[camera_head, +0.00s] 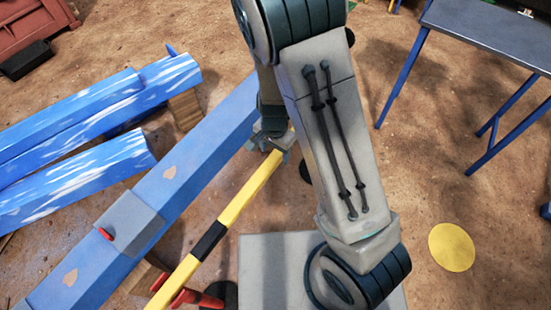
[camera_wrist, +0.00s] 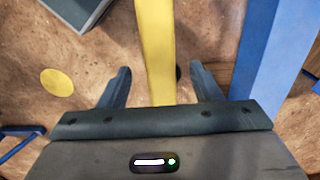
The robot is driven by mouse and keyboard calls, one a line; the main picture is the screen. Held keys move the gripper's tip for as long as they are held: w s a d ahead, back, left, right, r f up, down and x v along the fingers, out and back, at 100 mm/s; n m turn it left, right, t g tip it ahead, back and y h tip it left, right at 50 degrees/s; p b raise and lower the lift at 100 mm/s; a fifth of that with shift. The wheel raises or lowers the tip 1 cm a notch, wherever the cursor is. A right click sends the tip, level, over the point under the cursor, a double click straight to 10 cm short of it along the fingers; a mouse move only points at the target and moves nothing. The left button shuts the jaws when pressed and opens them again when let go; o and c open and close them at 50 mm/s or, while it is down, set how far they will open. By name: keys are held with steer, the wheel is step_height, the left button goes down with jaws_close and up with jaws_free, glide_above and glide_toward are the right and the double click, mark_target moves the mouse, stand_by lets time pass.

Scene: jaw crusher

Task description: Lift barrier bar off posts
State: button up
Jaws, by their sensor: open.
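The yellow barrier bar (camera_head: 262,172) with a black band runs diagonally from the lower left to the middle in the head view. Its near end rests by a red post (camera_head: 188,297). My gripper (camera_head: 276,143) is at the bar's far end. In the wrist view the yellow bar (camera_wrist: 155,45) lies between the two spread fingers of my gripper (camera_wrist: 161,82), with gaps on both sides, nearer the right finger. The far post is mostly hidden by my arm; only dark round shapes show near there.
A long blue beam (camera_head: 190,165) runs beside the bar on its left, with more blue beams (camera_head: 75,180) beyond it. A blue table (camera_head: 490,30) stands at the upper right. A yellow disc (camera_head: 451,247) lies on the open dirt floor at right.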

mark_target(275, 156)
steer(key=shift+f, duration=1.6)
steer(key=shift+c, duration=0.4)
jaws_close()
steer(key=shift+r, duration=0.2)
